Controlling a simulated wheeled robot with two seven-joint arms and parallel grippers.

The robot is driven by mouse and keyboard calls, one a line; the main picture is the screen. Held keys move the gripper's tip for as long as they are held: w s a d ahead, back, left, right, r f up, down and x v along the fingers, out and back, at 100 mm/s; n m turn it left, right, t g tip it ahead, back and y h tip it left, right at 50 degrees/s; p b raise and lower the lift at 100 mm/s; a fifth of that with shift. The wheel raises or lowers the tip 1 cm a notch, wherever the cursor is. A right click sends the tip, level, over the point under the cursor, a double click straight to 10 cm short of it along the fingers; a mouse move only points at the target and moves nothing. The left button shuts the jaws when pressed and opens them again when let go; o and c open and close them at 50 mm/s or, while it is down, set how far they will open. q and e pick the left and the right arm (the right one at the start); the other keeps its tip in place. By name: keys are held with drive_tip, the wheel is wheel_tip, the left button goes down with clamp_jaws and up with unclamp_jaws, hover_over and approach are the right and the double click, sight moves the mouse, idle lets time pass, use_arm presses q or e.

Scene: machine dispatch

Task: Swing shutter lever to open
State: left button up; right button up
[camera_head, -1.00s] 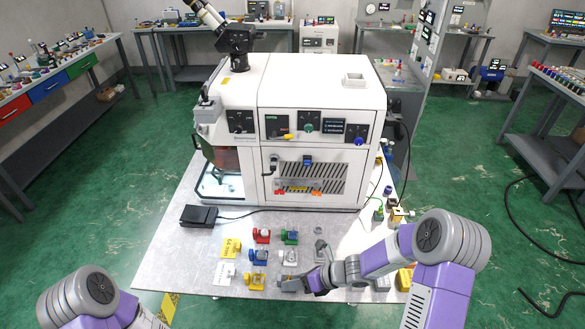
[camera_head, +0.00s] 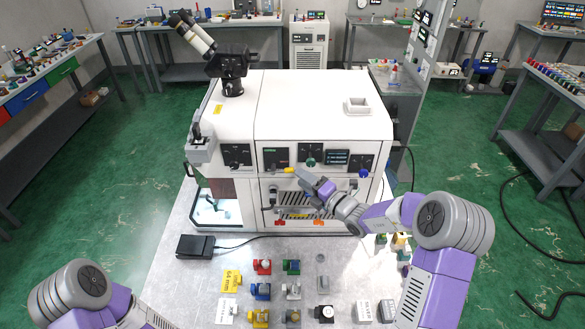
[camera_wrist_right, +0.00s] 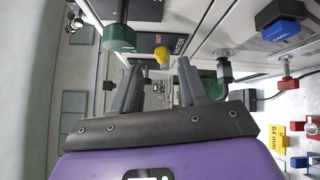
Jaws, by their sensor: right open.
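A small yellow-tipped lever (camera_head: 289,170) sticks out from the front panel of the white machine (camera_head: 330,105); I take it as the shutter lever, but its label is not readable. It also shows in the right wrist view (camera_wrist_right: 161,57), just beyond the gap between my fingertips. My right gripper (camera_head: 305,177) is raised in front of the panel, close to the lever. In the right wrist view its two fingers (camera_wrist_right: 160,75) stand apart with nothing between them. Only my left arm shows at the lower left; its gripper is out of view.
A green knob (camera_head: 311,160) and a blue knob (camera_head: 363,173) are on the same panel. A black pedal (camera_head: 196,246) lies on the table's left. The tabletop between pedal and parts is clear.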

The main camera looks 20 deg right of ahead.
drive_tip(key=x, duration=0.4)
drive_tip(key=shift+w+a+f+p, duration=0.1)
drive_tip(key=shift+w+a+p, duration=0.05)
drive_tip(key=shift+w+p, duration=0.2)
drive_tip(key=shift+w, duration=0.1)
drive_tip(key=shift+c, duration=0.2)
clamp_jaws()
